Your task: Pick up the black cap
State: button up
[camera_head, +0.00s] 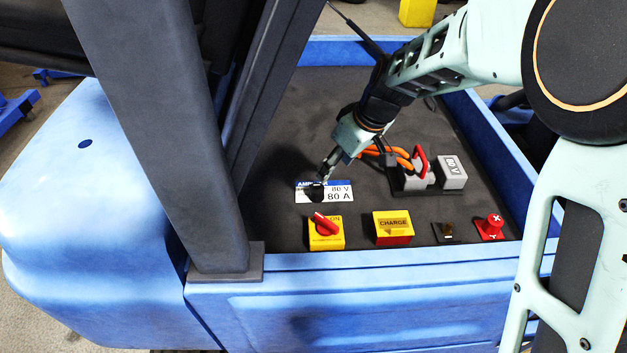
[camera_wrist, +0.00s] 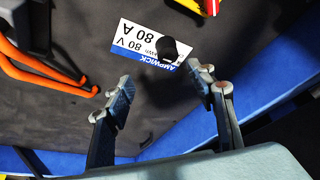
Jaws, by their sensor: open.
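The black cap (camera_head: 314,193) is on the white and blue 80 V / 80 A label plate (camera_head: 341,195) on the dark deck and hides part of its print. In the wrist view, the black cap (camera_wrist: 170,49) also shows over the label (camera_wrist: 134,37), beyond the open fingertips and a little right of the middle between them. My gripper (camera_head: 326,174) reaches down from the upper right just above the label. In the wrist view, my gripper (camera_wrist: 160,78) has its two fingers spread with nothing between them. The cap is not touched by either finger in the wrist view.
A yellow box with a red rotary knob (camera_head: 325,229), a yellow CHARGE box (camera_head: 393,226), a small dark switch (camera_head: 446,232) and a red knob (camera_head: 491,227) line the deck's front. A grey connector with orange cables (camera_head: 418,176) stands right of my gripper. Blue walls (camera_head: 480,135) border the deck.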

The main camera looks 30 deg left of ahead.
aim_at(317, 186)
jog(key=shift+n, duration=0.3)
jog(key=a+f, duration=0.2)
jog(key=f, duration=0.1)
jog(key=s+a+f, duration=0.1)
jog(key=shift+a+f, duration=0.1)
jog(key=shift+f, duration=0.3)
jog(key=shift+w+p+x, duration=0.15)
jog(key=shift+p+x, duration=0.1)
jog(key=shift+x, duration=1.35)
jog(key=shift+w+p+x, duration=0.15)
jog(key=shift+p+x, duration=0.1)
jog(key=shift+x, duration=1.3)
jog(key=c, duration=0.9)
